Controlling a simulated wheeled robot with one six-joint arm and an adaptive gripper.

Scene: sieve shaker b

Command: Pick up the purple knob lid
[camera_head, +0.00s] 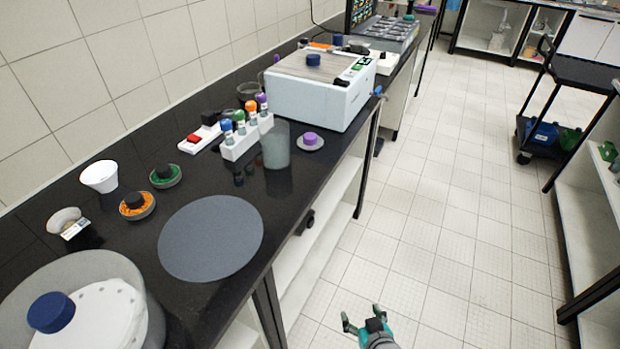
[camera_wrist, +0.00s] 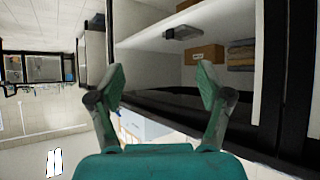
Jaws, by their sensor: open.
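The purple knob lid (camera_head: 310,141) is a pale disc with a purple knob on top. It lies on the black bench top near its front edge, just right of a translucent grey cup. My gripper (camera_head: 364,314) is low over the floor at the bottom of the head view, away from the bench top and well apart from the lid. In the wrist view my gripper (camera_wrist: 165,88) is open, with nothing between its fingers. The wrist view shows white shelving and does not show the lid.
The grey cup (camera_head: 276,146) stands close beside the lid. A white rack of colour-capped vials (camera_head: 242,140) is left of it, and a large white machine (camera_head: 318,90) stands behind. A grey round mat (camera_head: 210,238) lies nearer. The tiled floor beside the bench is clear.

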